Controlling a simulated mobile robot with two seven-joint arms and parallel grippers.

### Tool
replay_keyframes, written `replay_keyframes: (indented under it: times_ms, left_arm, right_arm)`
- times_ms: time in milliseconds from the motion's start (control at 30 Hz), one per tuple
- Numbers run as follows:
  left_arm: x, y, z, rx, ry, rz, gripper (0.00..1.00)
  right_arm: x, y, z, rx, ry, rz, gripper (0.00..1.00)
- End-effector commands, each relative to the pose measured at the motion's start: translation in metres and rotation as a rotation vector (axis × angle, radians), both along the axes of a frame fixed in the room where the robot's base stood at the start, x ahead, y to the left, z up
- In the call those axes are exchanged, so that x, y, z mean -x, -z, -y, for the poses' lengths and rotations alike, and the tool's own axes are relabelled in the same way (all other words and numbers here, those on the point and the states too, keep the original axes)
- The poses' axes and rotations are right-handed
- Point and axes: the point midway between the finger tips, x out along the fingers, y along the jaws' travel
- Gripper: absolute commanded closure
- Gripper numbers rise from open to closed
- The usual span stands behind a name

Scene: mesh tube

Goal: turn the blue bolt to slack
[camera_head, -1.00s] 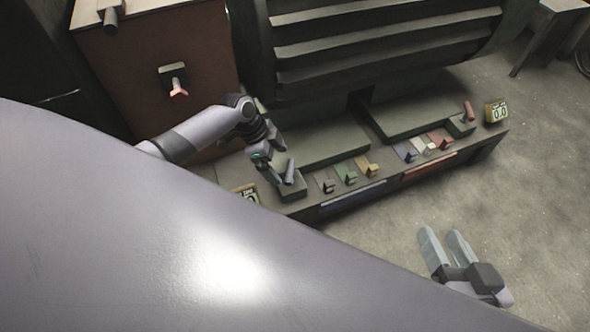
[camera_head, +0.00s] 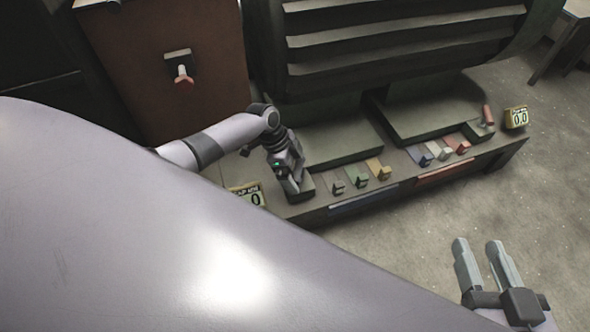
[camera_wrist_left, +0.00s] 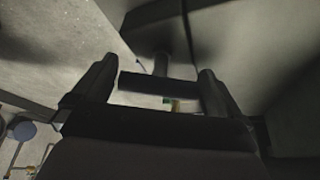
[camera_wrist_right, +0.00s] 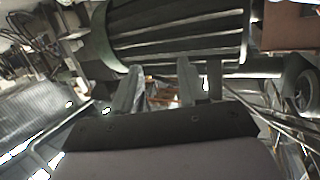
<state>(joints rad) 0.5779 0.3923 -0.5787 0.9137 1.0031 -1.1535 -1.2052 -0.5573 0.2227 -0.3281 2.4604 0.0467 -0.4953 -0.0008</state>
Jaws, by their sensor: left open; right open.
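The blue bolt (camera_head: 425,161) looks like a small blue piece in the right-hand group on the bench, left of a white one and a red one. My left gripper (camera_head: 292,188) is open at the block on the bench's left end, over the dark handle there, which it mostly hides. In the left wrist view a dark bar (camera_wrist_left: 158,89) lies between the open fingers; I cannot tell whether they touch it. My right gripper (camera_head: 482,262) is open and empty over the floor, in front of the bench and well away from the blue bolt.
Grey, green and yellow pieces (camera_head: 361,180) form the left-hand group. A red handle (camera_head: 488,115) stands at the right end beside a display (camera_head: 516,118) reading 0.0. Another display (camera_head: 248,195) sits at the left end. A big ribbed drum (camera_head: 400,50) stands behind. The floor in front is clear.

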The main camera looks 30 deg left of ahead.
Motion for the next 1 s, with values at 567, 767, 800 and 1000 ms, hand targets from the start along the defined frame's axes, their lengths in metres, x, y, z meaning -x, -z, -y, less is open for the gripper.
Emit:
replay_keyframes:
  times_ms: [567, 767, 800, 1000]
  left_arm:
    - [0.001, -0.002, 0.000, 0.001, -0.048, -0.002, 0.41]
    - [0.002, -0.004, 0.001, 0.002, -0.162, -0.003, 0.41]
    - [0.003, -0.005, 0.001, 0.003, -0.194, -0.003, 0.41]
    - [0.004, -0.005, 0.002, 0.002, -0.376, -0.004, 0.41]
  right_arm:
    - [0.001, -0.003, -0.002, -0.011, -0.007, -0.023, 0.57]
    - [-0.006, -0.002, -0.011, -0.069, -0.016, -0.092, 0.57]
    - [-0.006, -0.002, -0.013, -0.080, -0.021, -0.110, 0.57]
    - [-0.009, -0.004, -0.025, -0.151, -0.045, -0.201, 0.57]
